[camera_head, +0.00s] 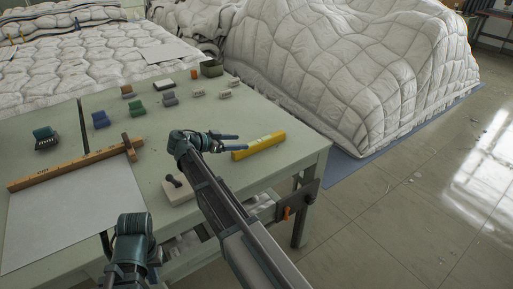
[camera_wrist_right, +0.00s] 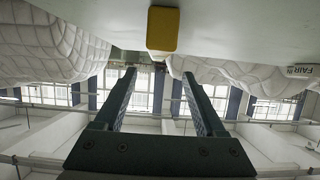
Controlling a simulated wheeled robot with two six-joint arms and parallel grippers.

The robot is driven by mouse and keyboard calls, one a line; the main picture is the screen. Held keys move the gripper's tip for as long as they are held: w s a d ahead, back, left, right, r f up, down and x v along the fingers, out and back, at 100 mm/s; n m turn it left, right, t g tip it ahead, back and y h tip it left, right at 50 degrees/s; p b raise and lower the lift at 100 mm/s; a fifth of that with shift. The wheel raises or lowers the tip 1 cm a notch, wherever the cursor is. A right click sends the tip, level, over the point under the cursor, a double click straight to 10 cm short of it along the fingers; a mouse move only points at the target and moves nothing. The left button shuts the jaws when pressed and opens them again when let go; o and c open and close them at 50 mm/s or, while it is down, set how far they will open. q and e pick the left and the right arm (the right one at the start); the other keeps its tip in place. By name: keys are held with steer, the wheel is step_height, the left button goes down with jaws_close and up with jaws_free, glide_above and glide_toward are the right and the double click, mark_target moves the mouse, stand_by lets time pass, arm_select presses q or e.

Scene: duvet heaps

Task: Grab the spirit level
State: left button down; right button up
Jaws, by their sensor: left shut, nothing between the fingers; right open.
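The yellow spirit level (camera_head: 258,145) lies on the green table, near its right edge. Its yellow end also shows in the right wrist view (camera_wrist_right: 163,30), beyond the fingertips and above the gap between them. My right gripper (camera_head: 238,143) is open, with its fingers pointing right towards the near left end of the level. In the right wrist view the two fingers (camera_wrist_right: 158,72) are apart with nothing between them. My left gripper (camera_head: 132,262) is at the bottom left, in front of the table's front edge, shut and empty; its fingertips are hard to make out.
The green table (camera_head: 215,115) carries a long wooden bar (camera_head: 75,165), a pale block with a dark knob (camera_head: 180,188) and several small coloured blocks and rolls towards the back. White duvet heaps (camera_head: 350,75) stand behind.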

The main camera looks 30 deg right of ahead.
mark_target(259, 140)
steer(key=b+x, duration=0.1)
steer(key=x, duration=0.3)
steer(key=shift+d+f, duration=0.25)
steer(key=shift+r+b+x, duration=0.1)
steer(key=shift+b+x, duration=0.45)
steer(key=shift+x, duration=1)
steer(key=shift+r+b+x, duration=0.15)
steer(key=shift+b+x, duration=0.35)
steer(key=shift+x, duration=1)
steer(key=shift+s+d+r, duration=0.1)
jaws_close()
